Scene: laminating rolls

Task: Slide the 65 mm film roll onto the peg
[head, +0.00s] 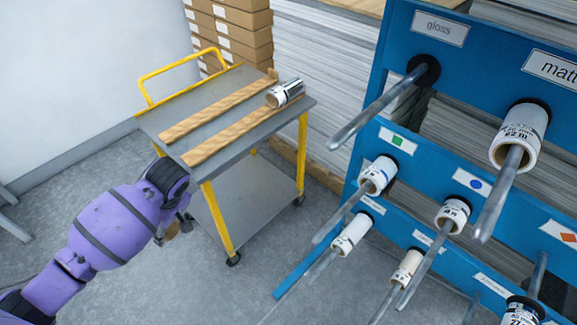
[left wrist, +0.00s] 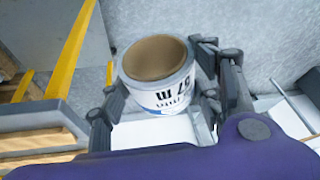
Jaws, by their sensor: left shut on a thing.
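My left gripper (head: 176,226) is low beside the trolley's near end in the head view. In the left wrist view my left gripper (left wrist: 165,100) is shut on a white film roll (left wrist: 172,92) with a brown core, its open end facing the camera. The roll's printing is upside down and only partly readable. In the head view the roll is mostly hidden by the gripper. Bare gloss peg (head: 375,108) and matt peg (head: 497,195), which carries a roll (head: 518,135), stick out of the blue rack. Which peg is meant, I cannot tell. My right gripper is not in view.
A grey trolley (head: 215,112) with yellow legs carries two wooden rails and another roll (head: 285,93). The blue rack (head: 400,40) has several lower pegs with rolls, such as one with a green label (head: 378,175). Floor between trolley and rack is clear.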

